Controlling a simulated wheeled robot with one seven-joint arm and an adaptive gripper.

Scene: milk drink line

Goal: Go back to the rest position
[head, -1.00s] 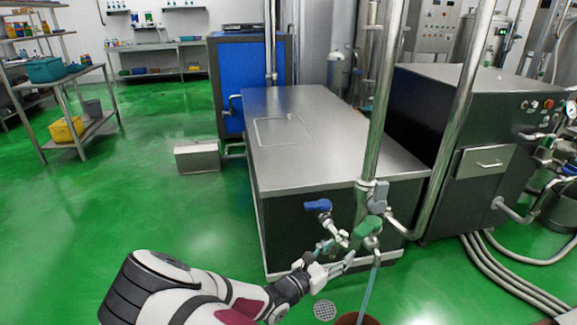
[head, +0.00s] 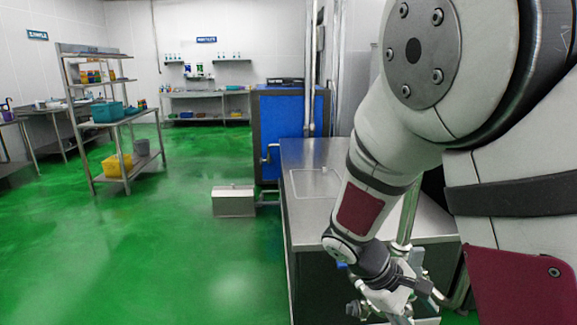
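My arm fills the right side of the head view, folded with its forearm hanging down. My gripper (head: 398,308) is at the lower end, near the bottom edge, in front of the steel-topped tank (head: 308,155). Its fingertips are small and partly cut off, so I cannot tell whether they are open or shut. Pipe fittings (head: 360,306) show just beside and behind the gripper; I cannot tell whether they touch it. A blue valve handle (head: 341,265) is partly hidden by my wrist.
Open green floor (head: 160,240) lies to the left. A low steel box (head: 233,201) stands on the floor left of the tank. A blue-sided cabinet (head: 287,130) is behind the tank. A shelf rack (head: 125,118) with bins stands further left.

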